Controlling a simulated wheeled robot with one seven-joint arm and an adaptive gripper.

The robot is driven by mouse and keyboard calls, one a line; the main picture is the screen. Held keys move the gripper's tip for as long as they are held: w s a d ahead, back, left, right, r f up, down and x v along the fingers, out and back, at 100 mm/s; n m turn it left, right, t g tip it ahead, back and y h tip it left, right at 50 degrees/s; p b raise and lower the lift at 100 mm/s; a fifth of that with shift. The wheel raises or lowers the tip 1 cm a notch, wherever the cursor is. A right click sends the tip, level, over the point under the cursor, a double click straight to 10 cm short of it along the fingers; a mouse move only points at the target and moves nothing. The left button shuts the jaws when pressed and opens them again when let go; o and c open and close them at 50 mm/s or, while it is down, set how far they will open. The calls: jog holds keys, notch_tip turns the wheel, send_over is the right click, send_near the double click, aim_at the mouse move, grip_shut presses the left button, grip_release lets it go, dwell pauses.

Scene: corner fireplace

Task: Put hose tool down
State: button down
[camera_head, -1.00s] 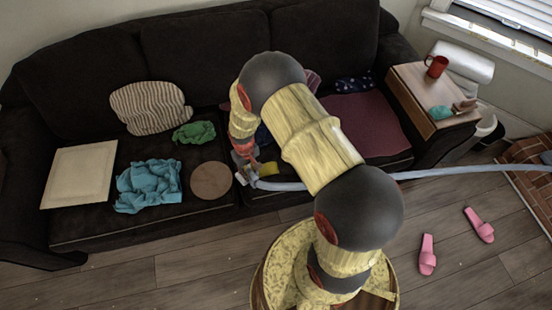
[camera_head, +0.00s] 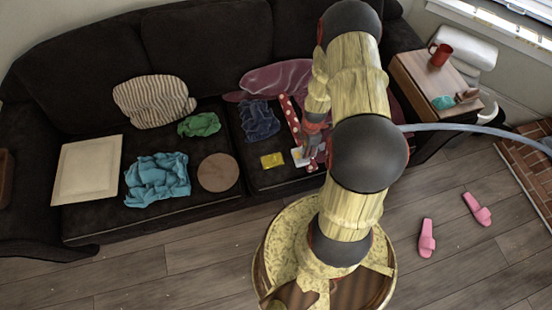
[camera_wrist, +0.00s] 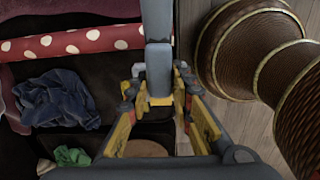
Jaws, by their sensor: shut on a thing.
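The hose tool is a light grey-blue hose (camera_head: 450,127) that runs in from the right edge of the head view and passes behind my arm. In the wrist view a grey tube of it (camera_wrist: 157,35) comes down from the top centre to my gripper (camera_wrist: 158,98). My gripper is shut on it. In the head view my gripper (camera_head: 307,152) is partly hidden by my arm, over the front of the dark sofa (camera_head: 95,225), beside a red polka-dot roll (camera_head: 291,118). A pale piece shows at the jaws; I cannot tell whether it touches the seat.
A side table (camera_head: 420,75) holds a red mug (camera_head: 440,54). Pink slippers (camera_head: 427,238) lie on the floor.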

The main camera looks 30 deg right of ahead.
jog(key=shift+w+a+f+b, duration=1.05)
jog(key=shift+w+a+f, duration=0.35)
jog(key=shift+w+f, duration=0.6)
jog(key=shift+w+a+f+b, duration=1)
jog(key=shift+w+a+f, duration=0.5)
jog(key=shift+f, duration=0.8)
jog(key=shift+w+a+f+b, duration=1.05)
jog(key=shift+w+a+f, duration=0.3)
jog(key=shift+w+f, duration=0.65)
jog(key=shift+s+f, duration=0.15)
jog(key=shift+f, duration=0.05)
jog(key=shift+f, duration=0.15)
jog(key=c, duration=1.6)
grip_release()
jog(key=shift+o, duration=0.2)
